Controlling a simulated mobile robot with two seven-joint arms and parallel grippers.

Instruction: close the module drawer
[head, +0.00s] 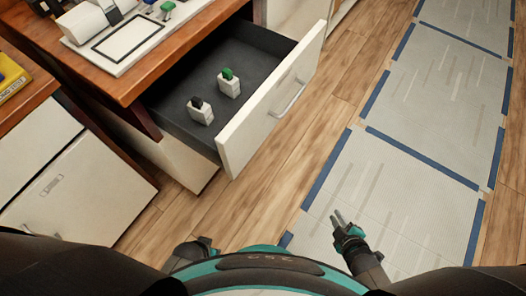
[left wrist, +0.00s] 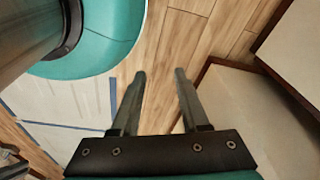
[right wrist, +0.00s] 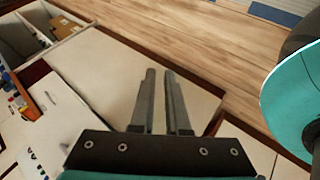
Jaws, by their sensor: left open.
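The module drawer (head: 272,102) is pulled out from under the wooden-topped counter. It has a white front, a metal handle (head: 289,98) and a dark grey inside. In it stand a white module with a green top (head: 229,86) and a white module with a dark top (head: 201,113). My right gripper (head: 337,214) is over the floor, to the right of and nearer than the drawer front, apart from it. Its fingers, in the right wrist view (right wrist: 159,72), show a narrow gap and hold nothing. My left gripper (left wrist: 160,75) is open and empty; in the head view its fingers are mostly hidden.
The counter (head: 135,80) carries a white tray (head: 128,38) with devices. A second wooden top (head: 22,110) with a yellow item (head: 10,78) and white cabinet doors stands at left. Grey floor mats (head: 390,185) edged in blue lie to the right. Wood floor (head: 262,190) in front of the drawer is clear.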

